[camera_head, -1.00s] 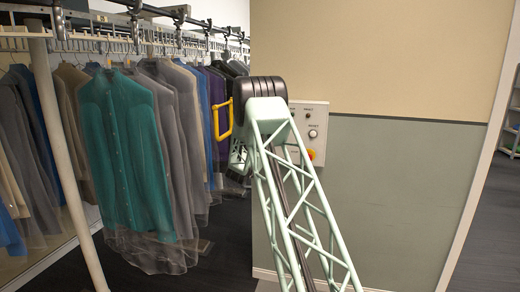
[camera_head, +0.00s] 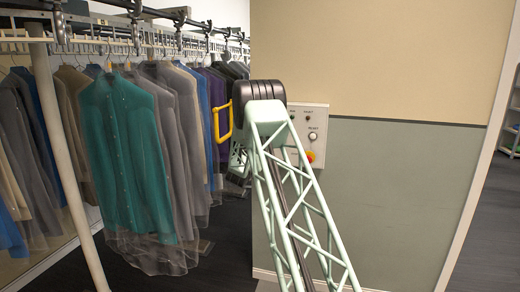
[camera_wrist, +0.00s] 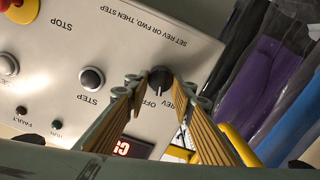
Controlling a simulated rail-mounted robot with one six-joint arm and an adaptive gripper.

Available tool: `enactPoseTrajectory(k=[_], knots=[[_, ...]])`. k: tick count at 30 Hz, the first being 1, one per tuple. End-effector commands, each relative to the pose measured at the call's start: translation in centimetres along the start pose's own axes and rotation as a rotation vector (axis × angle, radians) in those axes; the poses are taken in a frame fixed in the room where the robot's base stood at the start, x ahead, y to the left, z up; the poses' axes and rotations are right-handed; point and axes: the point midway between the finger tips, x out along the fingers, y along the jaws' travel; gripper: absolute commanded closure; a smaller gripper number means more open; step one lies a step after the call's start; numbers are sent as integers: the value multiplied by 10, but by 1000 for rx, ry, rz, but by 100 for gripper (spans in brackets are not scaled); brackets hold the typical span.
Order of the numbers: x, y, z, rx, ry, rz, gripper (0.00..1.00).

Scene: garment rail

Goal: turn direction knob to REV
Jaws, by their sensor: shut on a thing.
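The direction knob (camera_wrist: 159,79) is a small black knob on the pale control panel (camera_wrist: 115,30), which appears upside down in the wrist view. The labels OFF and REV are printed beside the knob. A pale mark on it faces the lower edge of the picture, around these labels; its exact setting is hard to tell. My gripper (camera_wrist: 161,86) is shut on the knob, with one ribbed finger on each side. In the head view the control panel (camera_head: 319,121) is partly covered by my arm, and the knob and fingers are hidden.
A yellow handle (camera_head: 217,122) and hanging garments (camera_head: 120,150) are left of the panel. The wall right of it is clear.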

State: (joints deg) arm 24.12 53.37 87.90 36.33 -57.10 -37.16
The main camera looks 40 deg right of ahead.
Motion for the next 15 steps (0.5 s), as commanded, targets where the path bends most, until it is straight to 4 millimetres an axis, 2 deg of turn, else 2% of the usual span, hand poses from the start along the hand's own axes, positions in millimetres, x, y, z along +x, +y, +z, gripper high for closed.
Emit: enactPoseTrajectory(k=[15], knots=[[0,-1,-2,-354,0,0,88]])
